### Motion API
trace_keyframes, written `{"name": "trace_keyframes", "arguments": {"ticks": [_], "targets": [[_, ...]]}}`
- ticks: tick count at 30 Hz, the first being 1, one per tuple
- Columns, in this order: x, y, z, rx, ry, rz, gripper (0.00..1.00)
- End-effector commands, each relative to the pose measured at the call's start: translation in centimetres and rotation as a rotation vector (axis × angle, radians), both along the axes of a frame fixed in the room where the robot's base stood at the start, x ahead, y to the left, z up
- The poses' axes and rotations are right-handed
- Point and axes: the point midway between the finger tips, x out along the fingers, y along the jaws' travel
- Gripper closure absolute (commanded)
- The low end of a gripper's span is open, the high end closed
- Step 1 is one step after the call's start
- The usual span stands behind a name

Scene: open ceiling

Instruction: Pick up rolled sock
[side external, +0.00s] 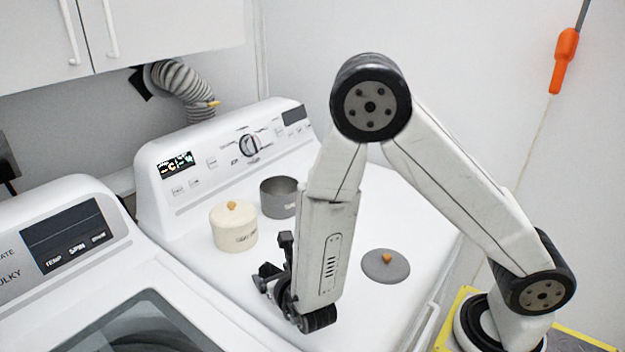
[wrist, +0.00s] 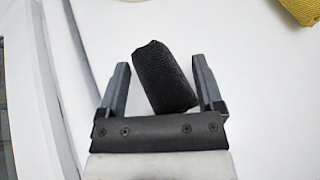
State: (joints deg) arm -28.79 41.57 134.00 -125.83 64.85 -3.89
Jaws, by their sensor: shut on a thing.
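The rolled sock (wrist: 164,78) is a dark, ribbed roll, seen in the wrist view between the two fingers of my gripper (wrist: 160,64). It is tilted, its far end leaning left and its near end close to the right finger. My gripper is shut on it. In the side external view my gripper (side external: 273,268) points down low over the front of the dryer top (side external: 340,235), near the washer. The sock cannot be told apart from the dark fingers there.
A cream lidded canister (side external: 234,228) and an open grey pot (side external: 279,198) stand behind my gripper. A grey lid (side external: 386,266) with an orange knob lies to the right. The washer (side external: 150,310) is at left. A yellow textured thing (wrist: 302,10) shows in the wrist view.

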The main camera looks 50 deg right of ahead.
Motion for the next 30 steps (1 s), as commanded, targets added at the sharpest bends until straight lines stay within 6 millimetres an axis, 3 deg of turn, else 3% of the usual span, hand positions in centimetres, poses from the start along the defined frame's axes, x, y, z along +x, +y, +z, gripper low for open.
{"name": "trace_keyframes", "arguments": {"ticks": [14, 30], "targets": [[0.1, 0.0, 1.7, 0.001, -0.004, -0.001, 0.69], [0.0, 0.0, 7.4, 0.002, -0.003, 0.000, 0.69]]}}
